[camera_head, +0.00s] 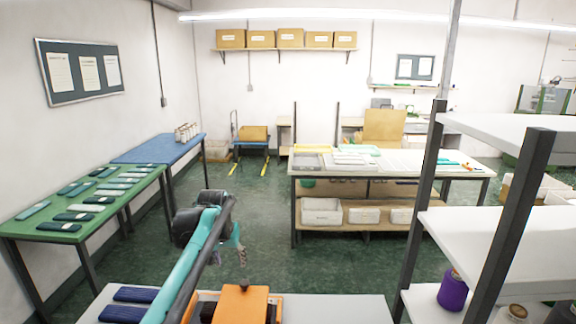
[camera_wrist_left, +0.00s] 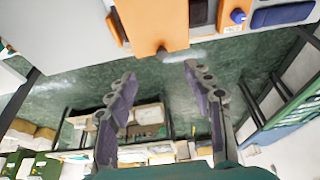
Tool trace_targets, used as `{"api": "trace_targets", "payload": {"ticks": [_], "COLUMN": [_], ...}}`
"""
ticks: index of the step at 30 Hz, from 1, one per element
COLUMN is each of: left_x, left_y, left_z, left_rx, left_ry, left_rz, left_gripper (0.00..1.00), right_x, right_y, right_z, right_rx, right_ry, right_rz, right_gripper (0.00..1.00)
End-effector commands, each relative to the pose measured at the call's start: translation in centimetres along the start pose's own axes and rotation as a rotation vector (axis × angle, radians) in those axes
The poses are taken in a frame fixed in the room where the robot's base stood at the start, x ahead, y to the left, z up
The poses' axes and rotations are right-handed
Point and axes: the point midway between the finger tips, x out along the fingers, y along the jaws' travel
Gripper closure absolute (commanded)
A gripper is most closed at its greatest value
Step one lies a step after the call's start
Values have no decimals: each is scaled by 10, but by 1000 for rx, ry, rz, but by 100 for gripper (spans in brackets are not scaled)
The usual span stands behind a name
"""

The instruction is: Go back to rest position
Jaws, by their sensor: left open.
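My left gripper (camera_head: 242,256) hangs at the end of my teal left arm, in front of the near table and over the green floor. In the left wrist view its two fingers (camera_wrist_left: 162,82) are spread wide with nothing between them. An orange machine (camera_head: 240,304) stands on the near table, just below and near the gripper in the head view. It also shows at the top of the left wrist view (camera_wrist_left: 120,22), apart from the fingers. My right gripper is in neither view.
The near table (camera_head: 340,308) also holds dark blue folded pieces (camera_head: 136,294) at its left. A green table (camera_head: 70,232) with several folded pieces stands left. A white worktable (camera_head: 400,158) stands beyond. A shelf rack (camera_head: 520,235) with a purple cone (camera_head: 453,290) stands right. Floor between is clear.

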Motion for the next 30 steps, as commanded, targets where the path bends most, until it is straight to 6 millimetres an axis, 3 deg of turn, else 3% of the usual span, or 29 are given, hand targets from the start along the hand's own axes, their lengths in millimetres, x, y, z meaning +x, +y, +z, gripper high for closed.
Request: {"api": "trace_targets", "payload": {"ticks": [7, 15, 20, 27, 30], "left_x": [-31, -41, -34, -5, 8], "left_y": [-1, -1, -1, 0, 0], "left_z": [77, 173, 235, 325, 352], "left_rx": [-5, -10, -13, -17, -18], "left_ry": [59, 123, 162, 217, 236], "left_rz": [-2, -4, -6, -8, -8], "left_gripper": [48, 48, 48, 48, 48], "right_x": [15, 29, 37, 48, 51], "right_y": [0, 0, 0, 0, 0], "right_z": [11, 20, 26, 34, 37], "right_rx": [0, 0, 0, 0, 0], "right_ry": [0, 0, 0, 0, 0], "right_rz": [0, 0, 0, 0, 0], "right_gripper": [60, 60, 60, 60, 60]}}
